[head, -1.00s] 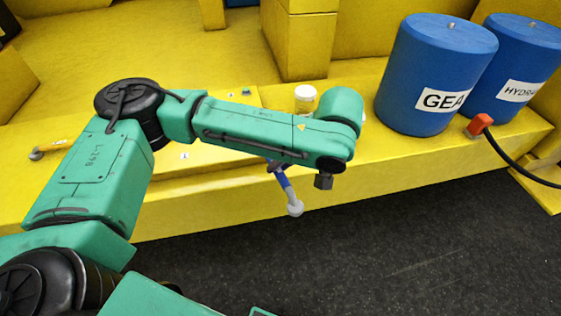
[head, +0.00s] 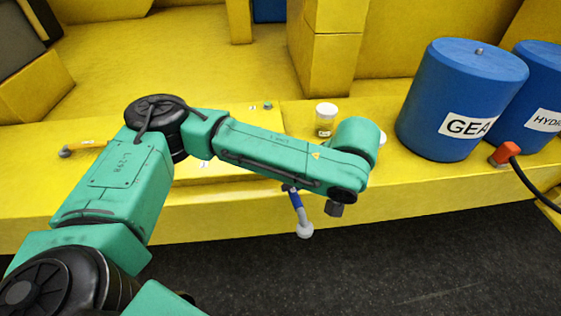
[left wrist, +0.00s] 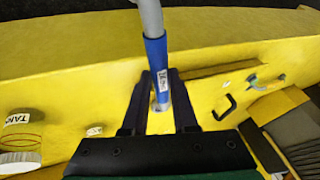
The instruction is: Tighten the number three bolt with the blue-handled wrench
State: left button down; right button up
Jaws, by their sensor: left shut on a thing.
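The blue-handled wrench hangs below my left forearm in the head view, its blue handle (head: 296,200) above and its round grey head (head: 304,230) low, over the dark floor in the picture. In the left wrist view the blue handle (left wrist: 157,60) stands between the two black fingers of my left gripper (left wrist: 160,95), which is shut on it. My forearm hides most of this gripper in the head view. Small bolts (head: 268,105) show on the yellow ledge. I cannot read which one is number three. My right gripper is out of view.
An orange-handled wrench (head: 86,144) lies at the ledge's left. A clear jar with a white lid (head: 326,110) stands behind my forearm. Blue drums (head: 462,95) and a red connector with a black hose (head: 505,153) are at right. Yellow walls rise behind.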

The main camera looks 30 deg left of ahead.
pick_arm(q)
jog(key=shift+s+a+r, duration=0.1)
jog(key=shift+s+a, duration=0.05)
jog(key=shift+s+a+m+p, duration=0.2)
jog(key=shift+a+m+p, duration=0.1)
jog(key=shift+m, duration=0.1)
jog(key=shift+s, duration=0.1)
dwell(0.3)
jog(key=shift+s+a+m+t, duration=0.25)
jog(key=shift+a+m+t, duration=0.1)
jog(key=shift+m+t, duration=0.05)
jog(key=shift+s+a+m+p, duration=0.25)
jog(key=shift+a+m+p, duration=0.05)
jog(key=shift+a, duration=0.05)
